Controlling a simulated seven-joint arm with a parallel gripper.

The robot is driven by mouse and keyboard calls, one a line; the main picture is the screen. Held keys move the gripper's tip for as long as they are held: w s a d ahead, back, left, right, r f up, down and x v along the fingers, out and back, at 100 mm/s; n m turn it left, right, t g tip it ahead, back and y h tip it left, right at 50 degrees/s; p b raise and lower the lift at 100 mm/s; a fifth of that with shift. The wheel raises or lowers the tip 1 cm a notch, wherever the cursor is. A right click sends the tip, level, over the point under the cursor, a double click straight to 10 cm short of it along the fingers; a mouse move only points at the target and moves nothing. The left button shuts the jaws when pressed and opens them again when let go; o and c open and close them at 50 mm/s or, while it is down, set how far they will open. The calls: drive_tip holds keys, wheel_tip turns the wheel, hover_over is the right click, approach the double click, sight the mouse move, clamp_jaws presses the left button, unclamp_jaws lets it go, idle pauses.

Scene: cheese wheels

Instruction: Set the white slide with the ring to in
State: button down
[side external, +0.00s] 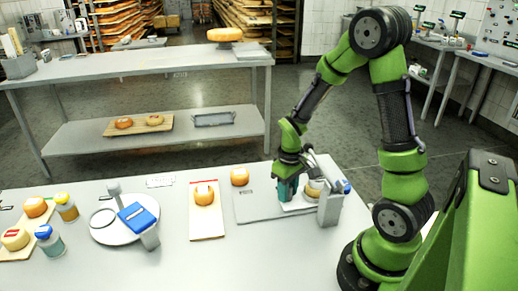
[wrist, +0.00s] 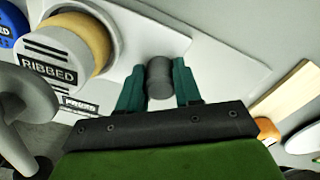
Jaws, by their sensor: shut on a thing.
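The white slide (wrist: 215,62) is a flat pale plate in the wrist view, with a dark grey knob (wrist: 159,78) standing on it. My gripper (wrist: 158,85) has its teal fingers on either side of the knob, shut on it. A pale ring (wrist: 112,22) at the slide's left end surrounds a yellow cheese wheel (wrist: 88,30). A grey cylinder marked RIBBED covers part of the wheel. In the side view my gripper (side external: 287,188) points down at the slide (side external: 297,206), and hides the knob. The cheese (side external: 315,187) is just right of it.
A grey press stand (side external: 330,207) with a blue part rises right of the slide. A grey base plate (side external: 255,207) lies under it. Leftward are an orange cheese (side external: 240,177), a board with a cheese (side external: 207,225) and a round white plate (side external: 110,232) with a blue-topped device.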

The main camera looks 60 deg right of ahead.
drive_tip(key=shift+s+d, duration=0.25)
drive_tip(key=c, duration=0.8)
unclamp_jaws()
drive_tip(key=shift+r, duration=0.1)
drive_tip(key=shift+w+r, duration=0.1)
drive_tip(key=shift+r, duration=0.15)
wheel_tip(320, 180, up, 16)
drive_tip(key=shift+r, duration=0.15)
